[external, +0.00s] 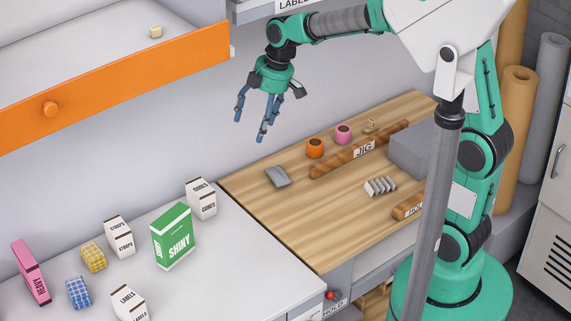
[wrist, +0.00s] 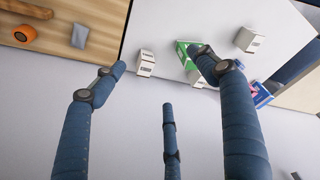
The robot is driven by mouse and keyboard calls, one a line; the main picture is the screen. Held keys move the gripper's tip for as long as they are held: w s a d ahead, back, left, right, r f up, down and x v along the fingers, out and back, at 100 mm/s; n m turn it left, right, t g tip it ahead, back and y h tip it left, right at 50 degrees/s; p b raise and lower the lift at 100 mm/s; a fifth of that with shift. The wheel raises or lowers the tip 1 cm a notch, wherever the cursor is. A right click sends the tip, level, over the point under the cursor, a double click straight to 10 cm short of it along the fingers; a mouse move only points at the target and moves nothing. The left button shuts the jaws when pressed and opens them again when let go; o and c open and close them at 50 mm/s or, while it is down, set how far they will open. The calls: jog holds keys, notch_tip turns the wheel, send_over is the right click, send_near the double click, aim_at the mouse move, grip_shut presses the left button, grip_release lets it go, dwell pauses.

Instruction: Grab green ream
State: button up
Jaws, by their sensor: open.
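The green ream (external: 173,236) is an upright green box marked SHINY, standing on the white table at the left. In the wrist view the green ream (wrist: 182,52) shows in part, behind one of my fingers. My gripper (external: 252,117) is open and empty in the external view. It is in the air, above and to the right of the ream and well apart from it. Its blue fingers point down. The spread fingers fill much of the wrist view (wrist: 165,85).
White cartons marked CORKS (external: 202,199), STRAPS (external: 119,236) and LABELS (external: 128,303) stand near the ream. A pink HEAVY box (external: 31,272) and yellow (external: 93,256) and blue (external: 79,292) checked blocks are further left. An orange-fronted drawer (external: 120,90) juts out above.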

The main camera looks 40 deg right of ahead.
jog(key=w+a+f+n+g, duration=0.2)
jog(key=w+a+f+n, duration=0.2)
jog(key=w+a+f, duration=0.5)
jog(key=n+g+y+p, duration=0.1)
jog(key=n+y+p, duration=0.1)
jog(key=n+p, duration=0.15)
send_near(171, 211)
jog(key=shift+a+f+n+b, duration=0.25)
jog(key=shift+f+n+b, duration=0.1)
jog(key=shift+b, duration=0.05)
jog(key=shift+b+x, duration=0.35)
jog(key=shift+x, duration=3.95)
jog(key=shift+d, duration=0.1)
jog(key=shift+b+x, duration=0.3)
jog(key=shift+x, duration=2.35)
jog(key=shift+s+d, duration=0.1)
jog(key=shift+f+b, duration=0.25)
jog(key=shift+b, duration=0.35)
